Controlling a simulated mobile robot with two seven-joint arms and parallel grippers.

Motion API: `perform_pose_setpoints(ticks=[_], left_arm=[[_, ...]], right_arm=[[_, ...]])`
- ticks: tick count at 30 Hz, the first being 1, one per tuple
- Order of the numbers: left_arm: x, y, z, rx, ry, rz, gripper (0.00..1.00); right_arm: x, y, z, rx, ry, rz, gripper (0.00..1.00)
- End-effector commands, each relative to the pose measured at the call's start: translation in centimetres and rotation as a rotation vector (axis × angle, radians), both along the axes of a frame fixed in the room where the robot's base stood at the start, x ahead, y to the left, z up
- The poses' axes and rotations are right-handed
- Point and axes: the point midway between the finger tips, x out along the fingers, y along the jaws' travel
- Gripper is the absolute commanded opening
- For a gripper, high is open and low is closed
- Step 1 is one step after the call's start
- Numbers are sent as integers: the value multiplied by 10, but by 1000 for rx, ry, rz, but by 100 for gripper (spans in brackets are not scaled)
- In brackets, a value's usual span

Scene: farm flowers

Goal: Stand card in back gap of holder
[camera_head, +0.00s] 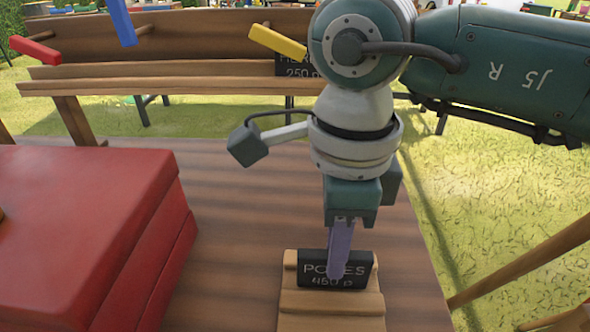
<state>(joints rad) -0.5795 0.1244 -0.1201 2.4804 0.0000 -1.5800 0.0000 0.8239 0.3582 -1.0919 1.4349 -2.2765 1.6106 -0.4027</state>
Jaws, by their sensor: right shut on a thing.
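A black card (312,270) with white chalk-like lettering, reading something like "POSES 460 p", stands nearly upright at the wooden holder (331,303). The holder is a light wood block with ridges across it, at the bottom middle on the table. My right gripper (338,272) points down and is shut on the card; a lavender finger crosses the card's front and hides part of the lettering. The card's lower edge is at the rear part of the holder. I cannot tell if it sits down in a gap. My left gripper is out of view.
A stack of red blocks or boxes (90,225) fills the table's left. The brown table (240,215) is clear between it and the holder. Behind stands a wooden shelf (180,85) with another black card (298,70) and red, blue and yellow bars. Grass lies right.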

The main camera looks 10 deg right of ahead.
Motion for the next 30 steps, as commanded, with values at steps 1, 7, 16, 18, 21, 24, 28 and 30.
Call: perform_pose_setpoints(ticks=[1, 7, 16, 18, 21, 24, 28, 30], left_arm=[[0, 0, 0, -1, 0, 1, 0], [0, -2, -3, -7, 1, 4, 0], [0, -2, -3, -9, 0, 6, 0], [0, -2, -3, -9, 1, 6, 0], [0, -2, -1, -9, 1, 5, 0], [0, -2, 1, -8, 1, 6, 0], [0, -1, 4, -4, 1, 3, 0], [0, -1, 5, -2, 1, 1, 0]], right_arm=[[0, 0, 0, 0, 0, 0, 0], [0, 0, -2, 0, 0, 0, 26], [0, 0, -2, 0, 0, -1, 49], [0, 0, -2, 0, 0, -1, 49], [0, 0, -1, 0, 0, -1, 49], [1, 0, 7, 0, -2, 0, 49], [1, -1, 31, 0, -6, 1, 49], [2, 0, 47, 0, -6, 1, 49]])
